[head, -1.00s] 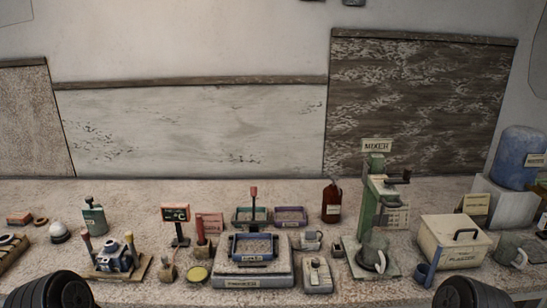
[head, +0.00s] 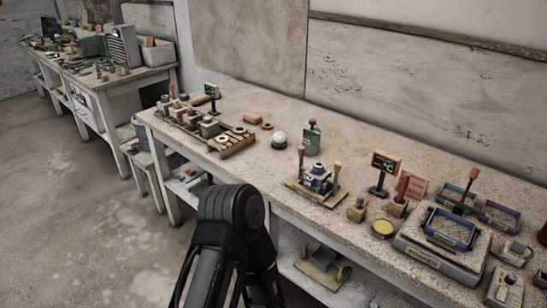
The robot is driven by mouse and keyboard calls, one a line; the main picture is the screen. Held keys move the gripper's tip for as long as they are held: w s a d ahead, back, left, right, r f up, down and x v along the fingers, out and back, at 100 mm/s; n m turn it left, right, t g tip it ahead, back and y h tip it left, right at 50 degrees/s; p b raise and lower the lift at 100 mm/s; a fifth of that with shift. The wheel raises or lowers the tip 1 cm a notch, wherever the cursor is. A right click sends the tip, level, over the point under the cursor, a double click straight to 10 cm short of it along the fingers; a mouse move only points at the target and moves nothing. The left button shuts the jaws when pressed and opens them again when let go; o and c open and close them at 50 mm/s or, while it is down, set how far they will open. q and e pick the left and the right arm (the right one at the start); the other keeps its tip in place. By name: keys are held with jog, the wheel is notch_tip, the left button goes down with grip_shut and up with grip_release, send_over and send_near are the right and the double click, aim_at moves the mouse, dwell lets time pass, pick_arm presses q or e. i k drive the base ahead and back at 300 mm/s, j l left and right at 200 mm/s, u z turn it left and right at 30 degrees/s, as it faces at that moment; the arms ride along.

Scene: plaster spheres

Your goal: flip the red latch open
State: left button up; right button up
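A small blue-and-white clamp-like device (head: 318,181) sits on a wooden base on the bench, right of centre in the head view. A red-tipped upright handle (head: 301,153) stands at its left and a yellow-tipped handle stands at its right. The red handle may be the latch, but at this size I cannot tell. Part of my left arm rises in front of the bench at the lower middle, left of the device and apart from it. Neither of my grippers shows in the view.
A red-lit display (head: 385,162) and a scale (head: 440,250) with a blue tray stand right. Open floor lies left, before another bench.

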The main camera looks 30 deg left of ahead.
aim_at(302, 152)
jog(key=u, duration=0.85)
